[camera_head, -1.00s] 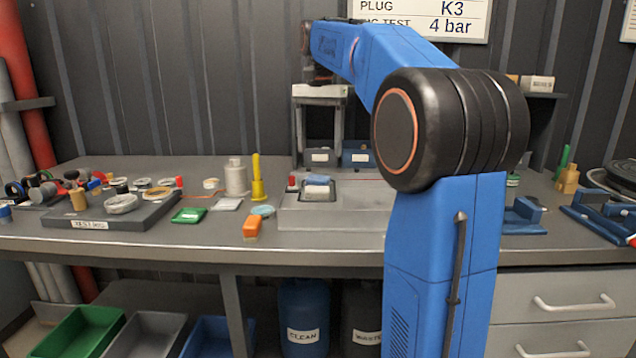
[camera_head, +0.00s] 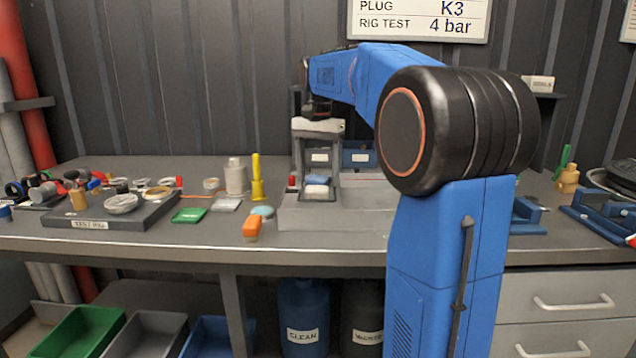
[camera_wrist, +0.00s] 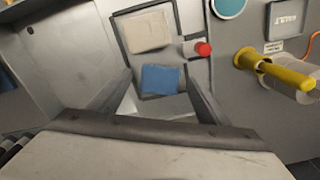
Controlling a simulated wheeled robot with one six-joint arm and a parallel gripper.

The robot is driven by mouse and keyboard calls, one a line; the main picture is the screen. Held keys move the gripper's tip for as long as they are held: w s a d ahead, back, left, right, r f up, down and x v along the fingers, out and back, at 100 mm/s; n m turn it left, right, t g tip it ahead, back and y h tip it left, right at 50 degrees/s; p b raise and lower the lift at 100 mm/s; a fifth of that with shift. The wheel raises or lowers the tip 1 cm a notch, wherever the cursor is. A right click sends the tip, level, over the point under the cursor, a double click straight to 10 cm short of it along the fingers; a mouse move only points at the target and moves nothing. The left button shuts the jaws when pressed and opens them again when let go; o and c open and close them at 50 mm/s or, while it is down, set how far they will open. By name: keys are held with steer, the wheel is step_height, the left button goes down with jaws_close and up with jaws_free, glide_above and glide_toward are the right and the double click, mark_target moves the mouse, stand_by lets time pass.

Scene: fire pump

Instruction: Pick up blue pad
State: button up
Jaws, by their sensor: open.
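The blue pad (camera_head: 318,179) lies in a shallow recess of a grey block on the bench, beside a white pad (camera_head: 316,190). In the wrist view the blue pad (camera_wrist: 161,80) sits in the recess with the off-white pad (camera_wrist: 146,31) above it in the picture. My gripper (camera_head: 318,190) hangs over the recess with its fingers pointing down. In the wrist view my gripper (camera_wrist: 160,88) is open and empty, with one finger on either side of the blue pad. I cannot tell how far above the pad the fingertips are.
A yellow tool (camera_head: 257,178) and a white bottle (camera_head: 236,177) stand to the left. An orange item (camera_head: 252,227) lies near the front edge.

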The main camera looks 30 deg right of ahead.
mark_target(318, 177)
steer(key=shift+c, duration=0.3)
steer(key=c, duration=1.2)
steer(key=shift+o, duration=0.2)
steer(key=shift+r, duration=0.1)
step_height(318, 177, up, 10)
